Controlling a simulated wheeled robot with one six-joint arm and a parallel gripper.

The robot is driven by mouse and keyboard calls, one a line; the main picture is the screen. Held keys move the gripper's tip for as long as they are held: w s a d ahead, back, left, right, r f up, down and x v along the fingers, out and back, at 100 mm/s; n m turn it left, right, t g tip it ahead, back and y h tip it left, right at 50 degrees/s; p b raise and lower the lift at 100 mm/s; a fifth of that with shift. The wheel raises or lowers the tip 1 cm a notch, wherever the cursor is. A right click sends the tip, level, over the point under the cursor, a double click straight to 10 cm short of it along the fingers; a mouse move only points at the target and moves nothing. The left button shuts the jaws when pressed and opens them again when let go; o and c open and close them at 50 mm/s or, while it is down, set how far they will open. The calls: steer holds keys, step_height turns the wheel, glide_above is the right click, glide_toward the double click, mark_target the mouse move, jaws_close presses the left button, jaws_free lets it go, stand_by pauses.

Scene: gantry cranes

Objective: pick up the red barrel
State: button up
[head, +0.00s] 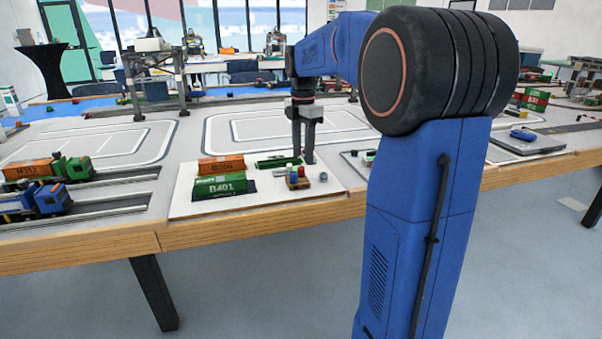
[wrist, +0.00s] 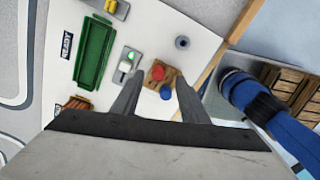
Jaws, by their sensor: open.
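The red barrel (wrist: 158,73) stands on a small wooden pallet (wrist: 176,77) in the wrist view, beside a blue barrel (wrist: 167,93). In the head view the red barrel (head: 301,171) is a tiny red shape on the pallet (head: 297,184), with the blue barrel (head: 290,169) to its left. My gripper (head: 303,157) points down above the board, near the pallet's far side. In the wrist view my gripper (wrist: 158,82) is open and empty, its fingers to either side of the pallet and barrels in the picture. The height above the barrel is hard to tell.
A green tray (wrist: 95,50) and a grey ring-like cylinder (wrist: 182,42) lie near the pallet. Green (head: 221,185) and orange (head: 221,165) containers stand left on the white board. Toy trucks (head: 45,200) sit farther left. The table's wooden edge (head: 230,225) is in front.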

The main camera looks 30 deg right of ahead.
mark_target(302, 167)
steer(key=shift+w+a+f, duration=0.1)
steer(key=shift+a+f, duration=0.05)
steer(key=shift+f, duration=1.95)
jaws_close()
steer(key=shift+r, duration=0.1)
